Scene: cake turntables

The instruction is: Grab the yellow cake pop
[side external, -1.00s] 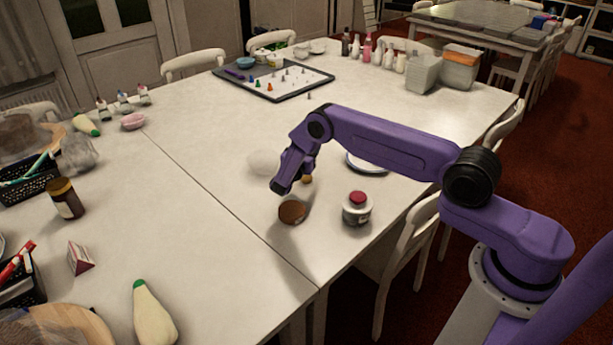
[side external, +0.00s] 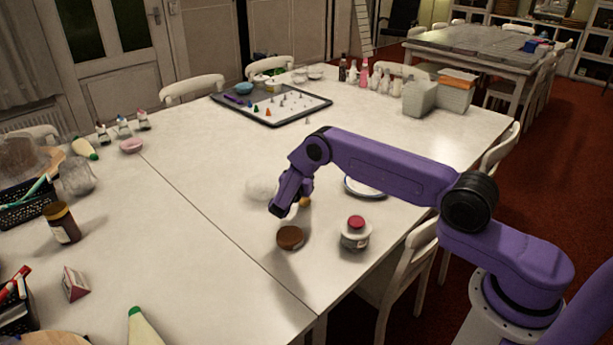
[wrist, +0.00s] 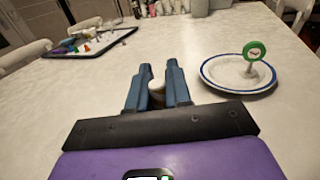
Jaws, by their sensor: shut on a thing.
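My gripper (wrist: 158,72) is shut on a small rounded thing (wrist: 157,87) that looks pale in the wrist view; I take it for the yellow cake pop. In the side view a small yellow-orange bit (side external: 304,201) shows right beside my gripper (side external: 277,210), and the rest is hidden by the fingers. A stick cannot be made out. My gripper is low over the table, just behind a round brown thing (side external: 290,237).
A white plate with a blue rim (wrist: 238,85) holds an upright green round-topped thing (wrist: 254,51). A red-lidded jar (side external: 355,237) stands to the right. A pale fluffy ball (side external: 260,188) is behind my gripper.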

